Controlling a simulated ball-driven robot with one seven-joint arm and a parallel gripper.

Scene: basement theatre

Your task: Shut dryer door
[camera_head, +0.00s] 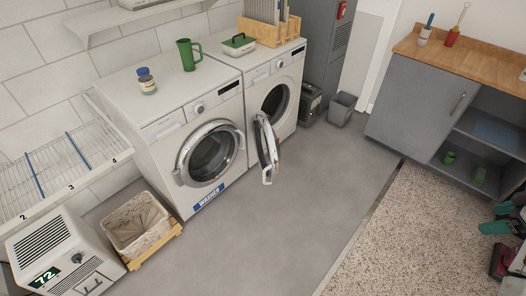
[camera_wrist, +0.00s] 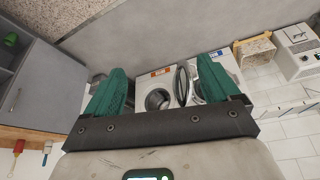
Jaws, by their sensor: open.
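The dryer (camera_head: 291,73) is the white front-loader on the right of the pair, beside the washer (camera_head: 168,125). Its round door (camera_head: 268,148) stands wide open, jutting into the room from the left side of the dark drum opening. In the wrist view the scene is upside down; the dryer (camera_wrist: 155,75) and its open door (camera_wrist: 183,85) show between the green fingers, some distance beyond them. My gripper (camera_wrist: 162,74) is open and empty. Its green fingers (camera_head: 490,218) also show at the right edge of the head view, far from the door.
A grey cabinet (camera_head: 405,113) with a wooden top stands at the right. A grey bin (camera_head: 342,108) is beyond the dryer. A basket (camera_head: 137,222) and dehumidifier (camera_head: 58,250) stand at lower left. Grey floor (camera_head: 305,190) before the machines is clear, bordering a speckled carpet (camera_head: 405,235).

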